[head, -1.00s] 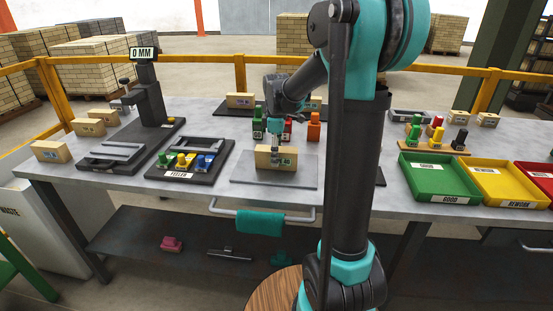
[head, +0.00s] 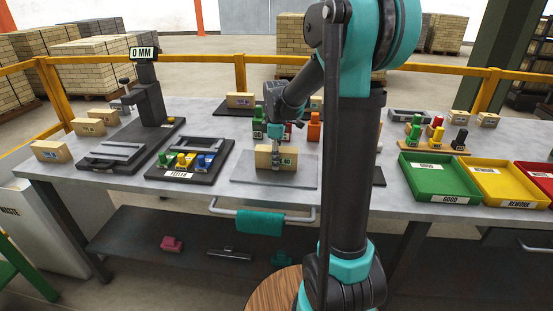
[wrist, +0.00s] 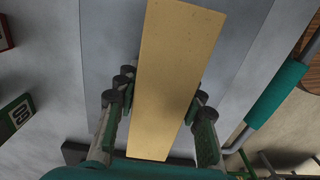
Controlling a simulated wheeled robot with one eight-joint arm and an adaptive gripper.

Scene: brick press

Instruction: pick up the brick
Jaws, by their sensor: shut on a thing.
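The brick (head: 263,157) is tan and stands on the grey plate (head: 245,181) at the front middle of the bench, with a small label on its front. My gripper (head: 277,160) reaches down over it from above and is shut on it. In the wrist view the brick (wrist: 172,75) runs between the two fingers of my gripper (wrist: 155,112), which press on its long sides. I cannot tell whether the brick's underside still touches the plate.
Behind the plate stand green, red and orange blocks (head: 314,127). A feeler tray (head: 178,176) and a gauge stand (head: 150,95) are to the left. Green (head: 436,196), yellow (head: 508,204) and red trays are at right. A rail with a teal cloth (head: 260,222) runs along the front edge.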

